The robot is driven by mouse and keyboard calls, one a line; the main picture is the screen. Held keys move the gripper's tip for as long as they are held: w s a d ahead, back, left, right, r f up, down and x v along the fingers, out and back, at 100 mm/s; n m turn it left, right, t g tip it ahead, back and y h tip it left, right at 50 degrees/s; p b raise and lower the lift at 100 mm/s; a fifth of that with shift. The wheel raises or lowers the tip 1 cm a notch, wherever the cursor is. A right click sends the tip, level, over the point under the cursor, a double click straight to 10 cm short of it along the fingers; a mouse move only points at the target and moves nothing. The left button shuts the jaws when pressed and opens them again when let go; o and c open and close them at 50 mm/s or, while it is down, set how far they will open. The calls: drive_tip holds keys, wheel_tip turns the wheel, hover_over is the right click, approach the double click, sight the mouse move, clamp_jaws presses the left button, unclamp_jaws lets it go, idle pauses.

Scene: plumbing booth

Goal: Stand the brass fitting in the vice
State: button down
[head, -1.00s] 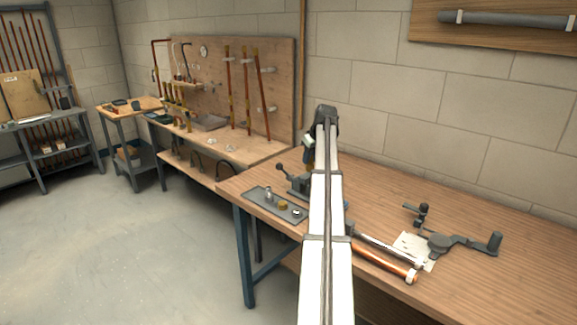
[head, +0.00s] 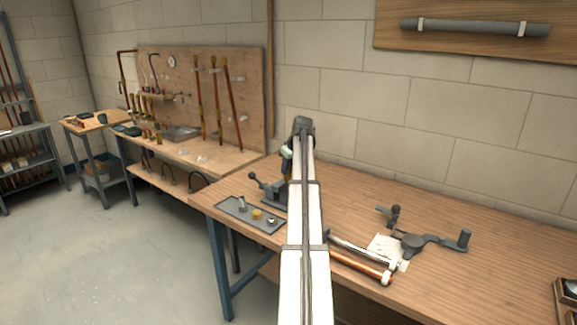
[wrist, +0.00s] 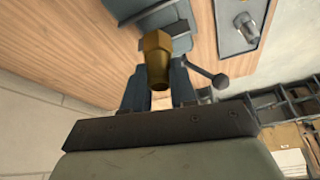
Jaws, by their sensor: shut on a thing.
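The brass fitting (wrist: 157,60) shows in the wrist view as a hexagonal collar with a rounder, narrower end towards the camera. My gripper (wrist: 158,76) is shut on it, with one dark finger on each side. The grey vice (wrist: 150,10) with its ball-ended handle (wrist: 209,75) is right behind the fitting in that view. I cannot tell whether the fitting touches the jaws.
A grey tray (head: 236,215) with small parts lies left of the vice; its corner also shows in the wrist view (wrist: 226,48). A copper pipe (head: 358,266), a sheet of paper and a pipe bender (head: 430,243) lie to the right. The bench's back right is clear.

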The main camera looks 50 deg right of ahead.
sight(289, 175)
drive_tip(key=shift+f, duration=2.35)
unclamp_jaws()
idle(0.3)
drive_tip(key=shift+r, duration=2.45)
